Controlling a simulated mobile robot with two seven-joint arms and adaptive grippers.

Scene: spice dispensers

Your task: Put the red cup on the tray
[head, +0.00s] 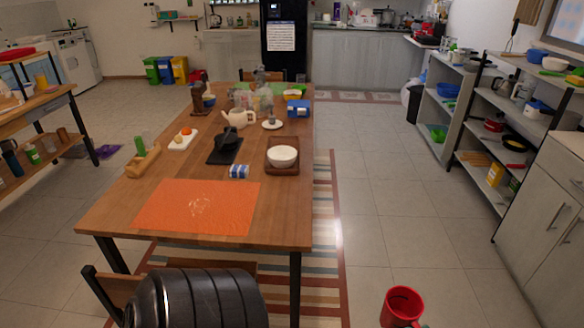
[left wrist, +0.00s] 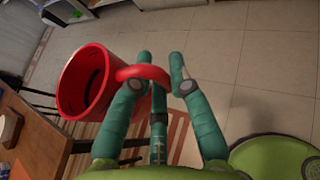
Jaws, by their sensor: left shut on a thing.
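The red cup (head: 402,307) is at the bottom right of the head view, to the right of the table and over the floor. It looks roughly upright there. In the left wrist view the red cup (left wrist: 88,82) hangs by its handle from my left gripper (left wrist: 160,75), whose teal fingers are closed on the handle. The inside of the cup looks empty. On the table, a brown wooden tray (head: 268,166) bears a white bowl (head: 283,156).
Shelves (head: 500,110) line the right; floor between is clear.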

